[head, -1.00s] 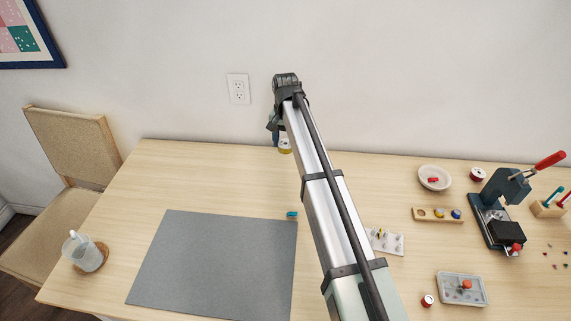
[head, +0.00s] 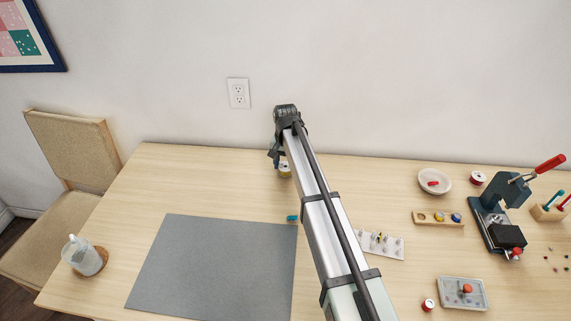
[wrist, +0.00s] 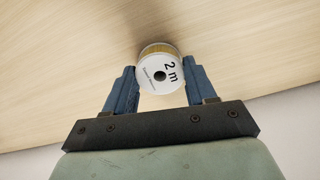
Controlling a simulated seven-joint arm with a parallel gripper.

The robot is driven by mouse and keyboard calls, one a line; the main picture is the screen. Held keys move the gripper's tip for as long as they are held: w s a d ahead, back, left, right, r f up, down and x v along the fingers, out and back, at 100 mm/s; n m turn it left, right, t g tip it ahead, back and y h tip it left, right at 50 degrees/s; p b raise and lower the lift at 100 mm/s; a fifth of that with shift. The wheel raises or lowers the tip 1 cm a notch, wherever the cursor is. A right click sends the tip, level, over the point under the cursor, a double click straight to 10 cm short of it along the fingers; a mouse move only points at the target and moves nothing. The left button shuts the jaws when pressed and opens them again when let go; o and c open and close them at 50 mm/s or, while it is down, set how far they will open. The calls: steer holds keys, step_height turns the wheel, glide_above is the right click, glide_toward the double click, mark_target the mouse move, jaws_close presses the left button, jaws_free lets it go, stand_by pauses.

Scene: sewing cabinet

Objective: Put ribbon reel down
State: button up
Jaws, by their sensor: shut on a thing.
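The ribbon reel (wrist: 160,74) is white-faced with "2 m" printed on it, a dark centre hole and a yellow-gold band. My gripper (wrist: 161,85) is shut on it, with one blue finger on each side in the wrist view. In the head view the reel (head: 285,170) shows small beside my arm's end, near the table's back edge. The wood table (wrist: 60,60) lies close behind the reel in the wrist view. I cannot tell whether the reel touches the table. My arm hides part of the reel and gripper in the head view.
A grey mat (head: 215,262) covers the front left, with a small teal piece (head: 292,218) by its corner. Table around the reel is clear.

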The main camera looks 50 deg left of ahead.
steer(key=o, duration=1)
steer(key=shift+f, duration=0.15)
step_height(320, 180, up, 12)
steer(key=shift+r, duration=0.2)
